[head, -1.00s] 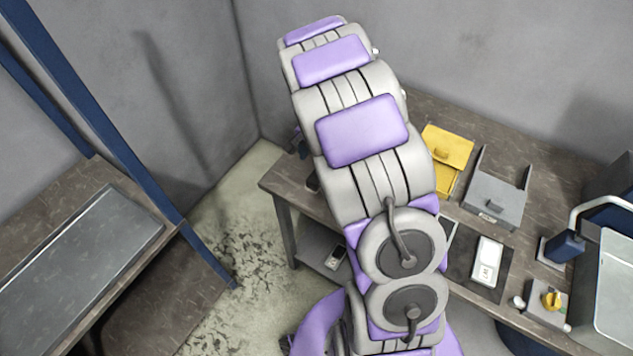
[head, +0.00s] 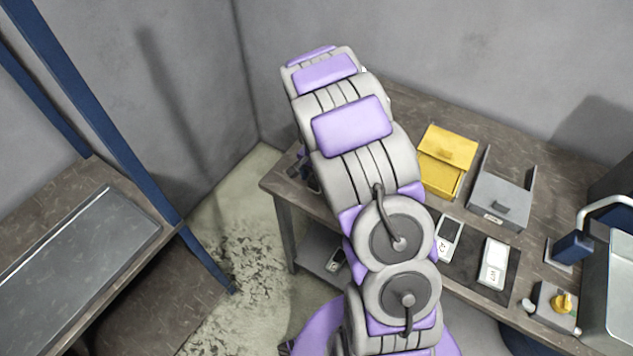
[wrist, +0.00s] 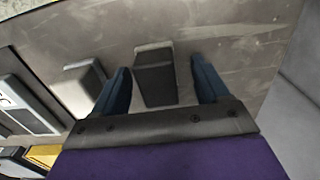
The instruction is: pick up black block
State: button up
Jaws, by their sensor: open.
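A black block (wrist: 154,77) stands on the worn grey-brown table top in the wrist view. My gripper (wrist: 163,82) is open, with one dark blue finger on each side of the block. Gaps show between the block and both fingers, so neither appears to touch it. The near end of the block comes close to the dark gripper body. In the head view my arm hides the block and most of the gripper.
A pale grey block (wrist: 84,82) lies just left of the left finger. On the table (head: 400,103) are a yellow box (head: 447,150), a grey tray (head: 500,200), two white-faced devices (head: 493,263) and a yellow-knobbed box (head: 552,303). Walls stand behind.

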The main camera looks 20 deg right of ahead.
jog(key=shift+d, duration=0.25)
jog(key=c, duration=1.1)
jog(key=shift+a, duration=0.1)
jog(key=shift+c, duration=0.2)
notch_tip(320, 180, up, 10)
jog(key=shift+f+p, duration=0.1)
jog(key=shift+p, duration=1.1)
jog(key=o, duration=0.5)
jog(key=c, duration=0.4)
